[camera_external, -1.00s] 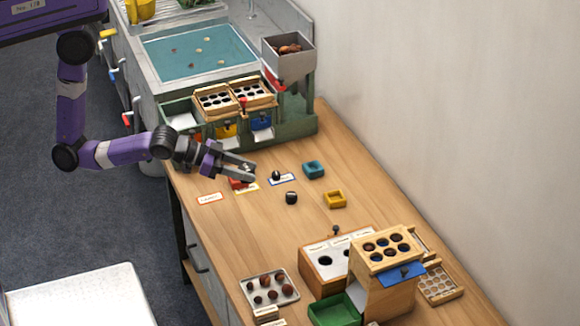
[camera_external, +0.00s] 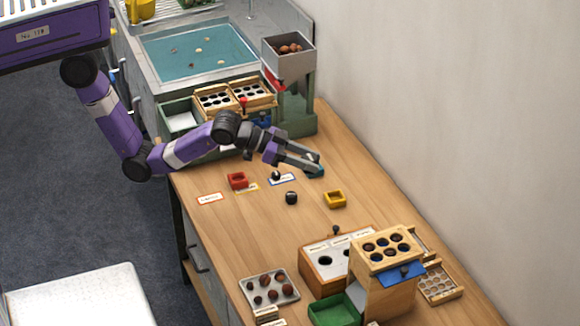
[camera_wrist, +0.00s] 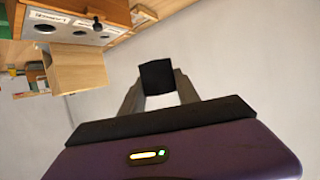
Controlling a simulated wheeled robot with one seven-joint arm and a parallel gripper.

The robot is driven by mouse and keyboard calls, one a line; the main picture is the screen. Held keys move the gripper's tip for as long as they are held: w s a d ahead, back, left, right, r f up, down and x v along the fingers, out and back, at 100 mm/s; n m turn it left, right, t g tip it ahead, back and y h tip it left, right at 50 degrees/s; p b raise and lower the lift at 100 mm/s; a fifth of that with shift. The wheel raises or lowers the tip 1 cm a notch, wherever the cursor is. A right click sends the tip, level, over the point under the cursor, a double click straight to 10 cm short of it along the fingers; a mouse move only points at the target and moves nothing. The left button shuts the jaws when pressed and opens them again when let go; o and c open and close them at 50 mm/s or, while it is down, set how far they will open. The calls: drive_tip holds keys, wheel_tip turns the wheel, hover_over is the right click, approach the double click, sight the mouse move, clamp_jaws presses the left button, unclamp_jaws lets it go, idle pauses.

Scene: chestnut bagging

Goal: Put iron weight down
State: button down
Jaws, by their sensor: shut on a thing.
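My gripper (camera_external: 314,168) is over the teal tray (camera_external: 318,175), which is mostly hidden behind the fingers. In the wrist view the fingers (camera_wrist: 157,92) are closed on a dark block, which I take to be an iron weight (camera_wrist: 157,76). In the external view this held thing is too small to make out. Another dark weight (camera_external: 277,176) stands by the blue-edged card (camera_external: 290,180). One more dark weight (camera_external: 291,198) stands on bare wood. A red tray (camera_external: 237,181) and a yellow tray (camera_external: 335,199) are on the table.
A red-edged card (camera_external: 210,198) and a yellow-edged card (camera_external: 250,187) lie on the table. A wooden box with holes (camera_external: 318,262) and a tray of chestnuts (camera_external: 290,292) are at the front. The grey hopper (camera_external: 288,62) is behind.

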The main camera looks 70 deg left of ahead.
sight(310, 230)
drive_tip(key=f, duration=0.7)
drive_tip(key=f+b, duration=0.1)
drive_tip(key=f, duration=1.4)
drive_tip(key=shift+w+d, duration=0.2)
drive_tip(key=shift+d, duration=0.1)
drive_tip(key=shift+b, duration=0.3)
drive_tip(key=shift+f, duration=0.15)
drive_tip(key=c, duration=0.9)
unclamp_jaws()
